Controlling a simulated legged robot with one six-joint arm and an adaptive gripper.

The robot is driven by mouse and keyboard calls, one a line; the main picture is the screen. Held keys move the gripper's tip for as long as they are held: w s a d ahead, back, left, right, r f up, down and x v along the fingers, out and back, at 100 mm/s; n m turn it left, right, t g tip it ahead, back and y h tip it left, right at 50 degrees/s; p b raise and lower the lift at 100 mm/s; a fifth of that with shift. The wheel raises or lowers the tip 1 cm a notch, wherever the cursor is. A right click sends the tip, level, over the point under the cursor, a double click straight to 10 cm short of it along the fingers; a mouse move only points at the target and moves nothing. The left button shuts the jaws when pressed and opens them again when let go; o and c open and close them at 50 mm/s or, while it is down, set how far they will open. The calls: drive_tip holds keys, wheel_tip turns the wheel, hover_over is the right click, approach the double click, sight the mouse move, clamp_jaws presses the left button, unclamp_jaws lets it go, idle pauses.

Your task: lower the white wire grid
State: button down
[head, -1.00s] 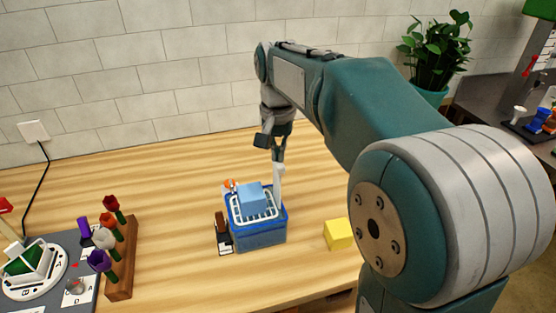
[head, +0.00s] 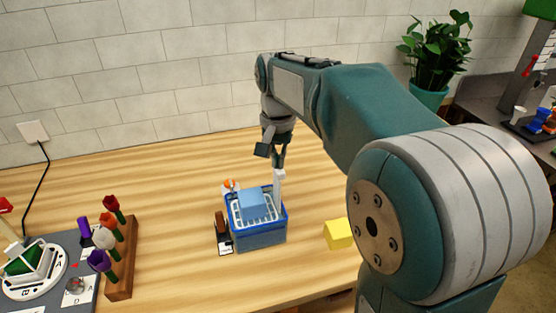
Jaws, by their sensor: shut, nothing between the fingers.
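The white wire grid (head: 238,214) lies inside the blue box (head: 260,241), with the box rim showing around it. A light blue block (head: 252,203) sits on the grid. A white upright post (head: 279,186) rises at the right back corner of the box. My gripper (head: 276,164) is shut, points down and is at the top of this post. I cannot tell whether its fingertips touch the post. The grid's far side is partly hidden by the block.
A yellow block (head: 339,233) lies right of the box. A small brown item (head: 221,224) stands close at its left, and an orange item (head: 230,184) is at its back left corner. A wooden rack (head: 122,268) with several flowers stands left. The table between is clear.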

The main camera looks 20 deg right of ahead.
sight(278, 173)
drive_tip(key=shift+f, duration=2.9)
drive_tip(key=shift+r, duration=2.55)
